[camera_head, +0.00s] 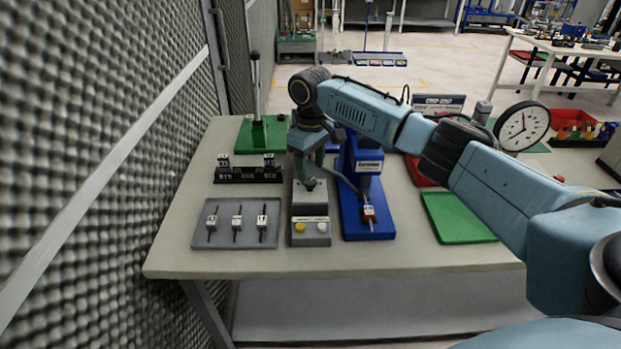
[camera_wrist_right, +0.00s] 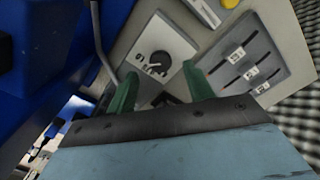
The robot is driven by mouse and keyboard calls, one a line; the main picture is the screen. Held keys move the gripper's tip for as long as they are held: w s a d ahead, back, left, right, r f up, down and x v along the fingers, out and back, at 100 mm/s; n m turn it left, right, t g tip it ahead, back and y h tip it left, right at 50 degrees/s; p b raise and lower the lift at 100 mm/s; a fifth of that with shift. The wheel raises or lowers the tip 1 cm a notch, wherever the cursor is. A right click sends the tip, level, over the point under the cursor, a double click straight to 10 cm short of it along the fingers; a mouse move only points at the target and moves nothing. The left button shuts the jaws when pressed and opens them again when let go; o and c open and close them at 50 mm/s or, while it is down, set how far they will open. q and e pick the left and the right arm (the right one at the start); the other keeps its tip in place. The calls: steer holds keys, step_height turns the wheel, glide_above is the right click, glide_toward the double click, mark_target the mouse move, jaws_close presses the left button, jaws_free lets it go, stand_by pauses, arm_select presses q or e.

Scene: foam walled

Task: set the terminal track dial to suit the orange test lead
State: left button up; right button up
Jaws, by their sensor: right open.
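The dial (camera_head: 310,198) is a black knob on a pale plate. In the right wrist view the dial (camera_wrist_right: 157,63) shows small dark marks around the knob; I cannot read its setting surely. My right gripper (camera_head: 308,168) is above and behind the dial in the head view. In the wrist view its green fingers (camera_wrist_right: 161,88) are apart and empty, with the knob just beyond the gap between them. A small red-orange and white piece (camera_head: 368,213), possibly the orange test lead, sits low on the blue stand (camera_head: 378,231). My left gripper is not in view.
A button box (camera_head: 311,241) stands in front, a black rack (camera_head: 248,176) behind left. A green mat (camera_head: 458,217) lies right. A foam wall (camera_head: 90,150) borders the table's left.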

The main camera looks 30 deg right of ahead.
mark_target(310, 181)
step_height(310, 181, down, 3)
steer(key=shift+r, duration=0.1)
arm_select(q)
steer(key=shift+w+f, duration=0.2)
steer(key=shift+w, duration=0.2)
arm_select(e)
steer(key=shift+f, duration=0.65)
steer(key=shift+c, duration=0.4)
steer(key=c, duration=0.9)
steer(key=shift+r+n+p, duration=0.2)
steer(key=shift+n+p, duration=0.4)
steer(key=shift+p, duration=0.2)
steer(key=n+p, duration=0.2)
steer(key=shift+p, duration=0.3)
steer(key=n+p, duration=0.1)
steer(key=n, duration=0.1)
steer(key=shift+n, duration=0.3)
arm_select(q)
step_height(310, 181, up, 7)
steer(key=p, duration=0.1)
arm_select(e)
steer(key=shift+w+f+n, duration=0.1)
steer(key=shift+f+n, duration=0.05)
steer(key=shift+n, duration=1.35)
